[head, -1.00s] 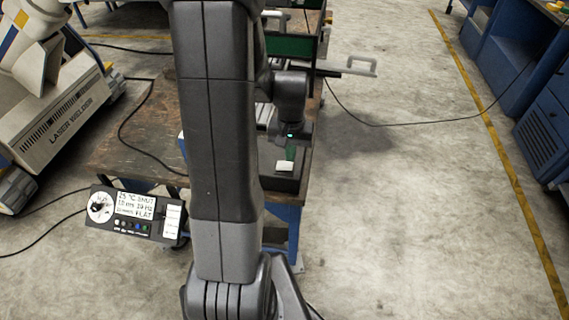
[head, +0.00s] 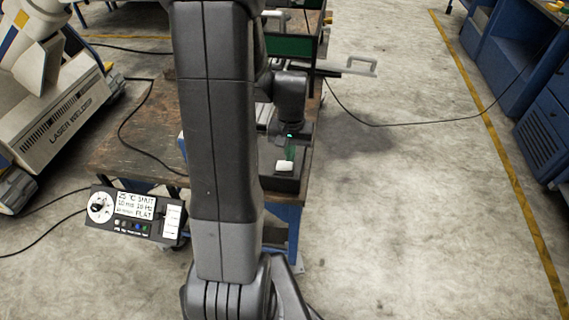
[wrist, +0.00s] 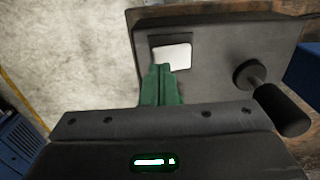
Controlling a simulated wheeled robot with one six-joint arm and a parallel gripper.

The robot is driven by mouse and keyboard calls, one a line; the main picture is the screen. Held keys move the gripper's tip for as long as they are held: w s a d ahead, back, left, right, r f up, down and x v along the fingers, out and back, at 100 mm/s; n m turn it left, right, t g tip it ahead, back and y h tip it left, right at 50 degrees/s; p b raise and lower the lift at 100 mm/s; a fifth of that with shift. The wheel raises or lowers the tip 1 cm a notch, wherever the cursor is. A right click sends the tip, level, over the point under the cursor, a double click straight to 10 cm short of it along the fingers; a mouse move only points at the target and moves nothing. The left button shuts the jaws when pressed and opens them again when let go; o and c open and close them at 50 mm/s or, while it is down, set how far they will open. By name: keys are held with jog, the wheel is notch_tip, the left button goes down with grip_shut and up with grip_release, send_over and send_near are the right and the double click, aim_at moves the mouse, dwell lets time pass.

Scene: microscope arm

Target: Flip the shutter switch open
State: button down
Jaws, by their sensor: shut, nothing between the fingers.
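The shutter switch shows as a white paddle in a dark square recess on a dark panel in the wrist view (wrist: 176,55). It also shows as a small white block in the head view (head: 284,166). My gripper (wrist: 164,68) has its green fingers pressed together, with nothing between them. The tips overlap the switch's near-left edge in the wrist view; I cannot tell if they touch it. In the head view my gripper (head: 290,158) points down right by the switch. The panel display (head: 135,204) at lower left seems to read SHUT.
A dark knob with a cylindrical handle (wrist: 278,105) stands on the panel right of the switch. The worn workbench (head: 135,135) lies left of my arm. A laser welder (head: 60,125) stands at far left. The floor on the right is open, crossed by a cable.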

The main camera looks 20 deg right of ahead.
jog(key=shift+f+b, duration=0.9)
jog(key=shift+f, duration=0.2)
dwell(0.6)
jog(key=shift+r, duration=0.2)
jog(key=shift+r+p, duration=2.65)
jog(key=shift+r, duration=0.75)
jog(key=shift+f, duration=0.2)
notch_tip(320, 180, down, 7)
jog(key=b, duration=0.5)
jog(key=shift+r, duration=0.2)
jog(key=shift+r, duration=0.1)
